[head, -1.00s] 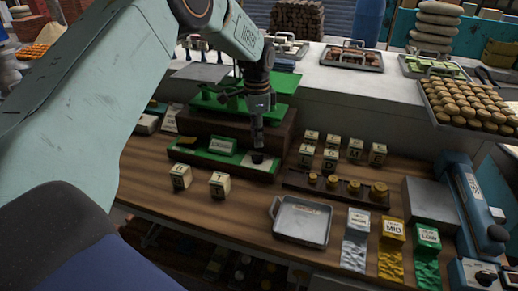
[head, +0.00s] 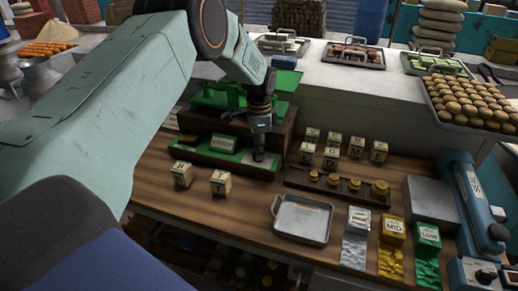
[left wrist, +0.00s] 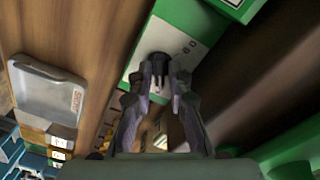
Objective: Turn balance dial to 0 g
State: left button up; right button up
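The green balance (head: 235,98) stands on a dark wooden base at the back of the wooden counter. Its low green front strip (head: 205,157) has a pale face panel. The dark round dial (left wrist: 156,61) shows on the pale scale face in the left wrist view, with "60" printed beside it. The other markings are too small to read. My left gripper (head: 260,154) points down at the right end of the strip and hides the dial in the head view. Its fingertips (left wrist: 161,72) lie close together at the dial; whether they grip it is unclear. My right gripper is out of view.
Lettered cubes (head: 220,183) stand in front of the balance, and several more to its right. Brass weights (head: 345,184) sit in a dark rack. A metal tray (head: 301,220) and coloured packs (head: 392,230) stand at the front right.

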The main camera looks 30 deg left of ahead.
pick_arm(q)
jog(key=shift+s+a, duration=0.1)
grip_shut()
jog(key=n+p, duration=0.1)
jog(key=n, duration=0.4)
jog(key=n+p, duration=0.1)
jog(key=n, duration=0.5)
jog(key=shift+n+p, duration=0.3)
jog(key=shift+n, duration=0.1)
jog(key=n+p, duration=0.1)
jog(key=n, duration=1)
jog(key=shift+n+p, duration=0.35)
jog(key=shift+n, duration=0.05)
